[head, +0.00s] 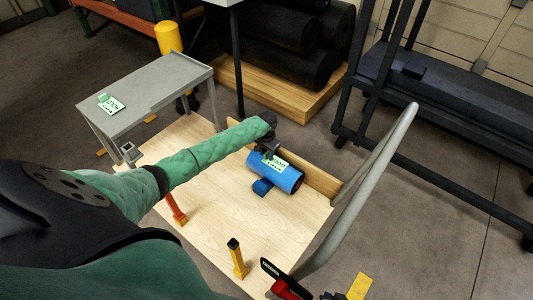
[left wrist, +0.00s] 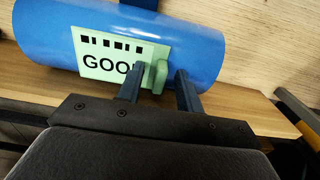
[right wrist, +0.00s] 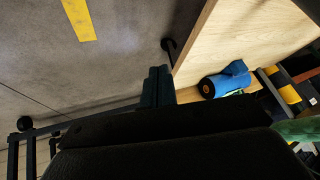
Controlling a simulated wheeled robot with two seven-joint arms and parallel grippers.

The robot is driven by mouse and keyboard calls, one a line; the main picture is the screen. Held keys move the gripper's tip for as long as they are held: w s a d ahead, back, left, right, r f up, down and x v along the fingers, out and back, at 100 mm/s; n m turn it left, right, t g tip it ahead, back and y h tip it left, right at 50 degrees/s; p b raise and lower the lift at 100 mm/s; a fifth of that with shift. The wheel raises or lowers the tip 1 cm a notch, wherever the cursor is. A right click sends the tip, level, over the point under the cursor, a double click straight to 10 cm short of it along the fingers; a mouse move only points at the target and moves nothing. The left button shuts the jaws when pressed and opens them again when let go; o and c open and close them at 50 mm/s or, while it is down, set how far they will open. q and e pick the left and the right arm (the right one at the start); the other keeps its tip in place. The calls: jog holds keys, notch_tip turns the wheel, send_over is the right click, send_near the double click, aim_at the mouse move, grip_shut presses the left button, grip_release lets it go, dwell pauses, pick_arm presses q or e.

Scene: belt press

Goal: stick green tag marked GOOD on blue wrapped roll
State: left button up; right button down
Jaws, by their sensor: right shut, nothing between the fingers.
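The blue wrapped roll (head: 288,180) lies on its side on the wooden cart top. The pale green tag marked GOOD (left wrist: 95,62) sits flat against the roll's surface and also shows in the head view (head: 275,165). My left gripper (left wrist: 160,90) is at the roll, its fingers apart on either side of the tag's raised green tab (left wrist: 158,75). A gap shows between the tab and the right-hand finger. In the head view the left gripper (head: 270,152) covers part of the roll. My right gripper (right wrist: 158,85) is shut and empty, away from the roll (right wrist: 226,82).
A grey side table (head: 160,80) holds another tag, marked HOLD (head: 111,105). On the cart top (head: 215,215) stand an orange post (head: 175,208) and a yellow post (head: 237,257). A grey curved handle (head: 365,185) rises at the cart's right. Black rolls (head: 290,60) lie behind.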

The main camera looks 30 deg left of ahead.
pick_arm(q)
notch_tip(320, 180, up, 8)
jog(key=shift+f, duration=0.1)
pick_arm(e)
notch_tip(320, 180, up, 3)
jog(key=shift+r+g, duration=0.1)
jog(key=shift+g, duration=0.2)
dwell(0.3)
pick_arm(q)
jog(key=shift+r+p, duration=0.25)
jog(key=shift+p, duration=0.05)
pick_arm(e)
jog(key=shift+s+d+r, duration=0.1)
jog(key=shift+r, duration=0.9)
jog(key=shift+r, duration=0.1)
